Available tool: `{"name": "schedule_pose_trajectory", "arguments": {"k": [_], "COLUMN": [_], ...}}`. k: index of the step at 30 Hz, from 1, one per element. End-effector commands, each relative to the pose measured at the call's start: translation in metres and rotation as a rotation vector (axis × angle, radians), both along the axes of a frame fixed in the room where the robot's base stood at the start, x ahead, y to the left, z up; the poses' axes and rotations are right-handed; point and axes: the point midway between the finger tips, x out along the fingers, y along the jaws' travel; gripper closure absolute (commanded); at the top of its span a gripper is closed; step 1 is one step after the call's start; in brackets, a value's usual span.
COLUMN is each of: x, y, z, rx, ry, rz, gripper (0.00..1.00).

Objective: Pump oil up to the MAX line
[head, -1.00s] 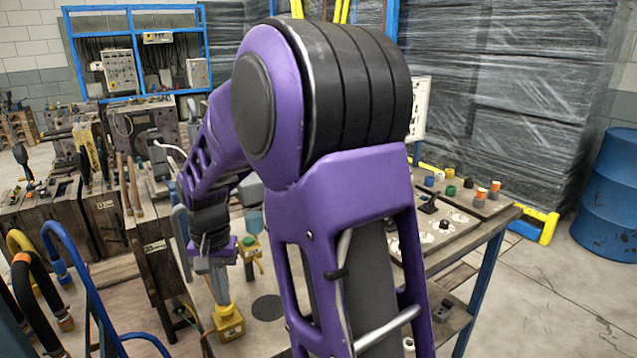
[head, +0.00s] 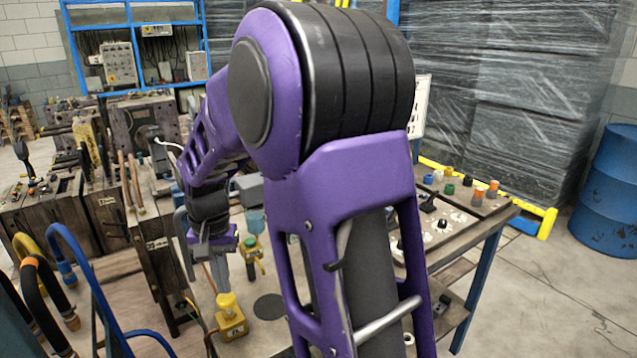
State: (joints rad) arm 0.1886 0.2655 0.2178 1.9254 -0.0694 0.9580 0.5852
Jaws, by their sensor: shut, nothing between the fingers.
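A yellow pump block (head: 232,322) stands on the bench at lower centre-left, with a round yellow plunger or knob (head: 227,300) on its top. My gripper (head: 223,286) points down right over the knob, shut and empty. Its fingertips are at the knob's top; I cannot tell whether they touch it. Behind and to the right stands a teal-blue vessel (head: 255,222) with a yellow-green fitting (head: 251,245) below it, partly hidden by my arm. No MAX line or oil level can be made out.
A dark round disc (head: 269,307) lies on the bench right of the pump. Blue and black hoses (head: 75,262) rise at the left. A board with coloured caps (head: 449,189) lies at the right. My arm hides the bench's middle.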

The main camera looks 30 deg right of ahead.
Motion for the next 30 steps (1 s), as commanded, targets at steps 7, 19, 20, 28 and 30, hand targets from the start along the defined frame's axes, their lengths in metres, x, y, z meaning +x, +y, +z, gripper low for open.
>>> {"name": "schedule_pose_trajectory", "arguments": {"k": [7, 19, 20, 28, 30], "x": [0.000, 0.000, 0.000, 0.000, 0.000], "y": [0.000, 0.000, 0.000, 0.000, 0.000], "z": [0.007, 0.047, 0.046, 0.061, 0.060], "rx": [0.000, 0.000, -0.001, 0.001, 0.001], "ry": [-0.001, 0.000, -0.001, 0.000, 0.000], "rz": [0.000, -0.001, -0.001, -0.001, -0.001], "gripper": [1.00, 1.00, 1.00, 1.00, 1.00]}}
